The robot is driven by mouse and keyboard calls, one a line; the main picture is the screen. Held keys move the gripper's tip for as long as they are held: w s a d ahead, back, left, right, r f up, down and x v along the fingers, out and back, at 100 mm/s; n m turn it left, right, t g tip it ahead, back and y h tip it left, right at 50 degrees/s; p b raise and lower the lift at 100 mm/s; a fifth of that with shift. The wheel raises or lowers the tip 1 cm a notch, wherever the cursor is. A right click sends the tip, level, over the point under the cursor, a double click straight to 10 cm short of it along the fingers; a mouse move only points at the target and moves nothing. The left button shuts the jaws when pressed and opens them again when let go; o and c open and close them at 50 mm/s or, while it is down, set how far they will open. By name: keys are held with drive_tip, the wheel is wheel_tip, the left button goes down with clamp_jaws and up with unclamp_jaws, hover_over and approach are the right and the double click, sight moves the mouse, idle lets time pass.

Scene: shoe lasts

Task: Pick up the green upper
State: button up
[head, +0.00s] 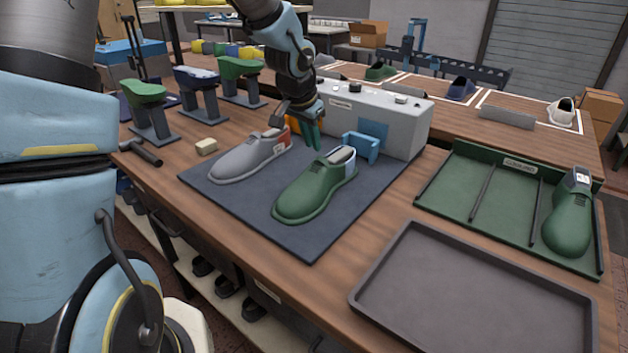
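A green upper (312,192) lies on the dark mat (305,238), toe toward the front left, with a pale grey-blue part at its heel opening. A grey upper (240,160) with a reddish heel lies to its left on the same mat. My gripper (312,136) points down just behind the two uppers, close to the green upper's heel end. Its teal fingers look close together, but their gap is not clear, nor is any contact with the green upper.
A grey machine (370,110) with a blue bracket (360,147) stands close behind the gripper. A green divided tray (505,200) at right holds another green shoe form (568,225). An empty grey tray (470,300) lies in front. Lasts on stands (150,95) and a hammer (140,151) are at left.

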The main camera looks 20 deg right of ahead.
sight(316, 163)
drive_tip(key=p+x, duration=0.1)
drive_tip(key=x, duration=0.8)
drive_tip(key=shift+w+a, duration=0.1)
drive_tip(key=shift+a, duration=0.1)
drive_tip(key=shift+c, duration=0.4)
clamp_jaws()
idle(0.8)
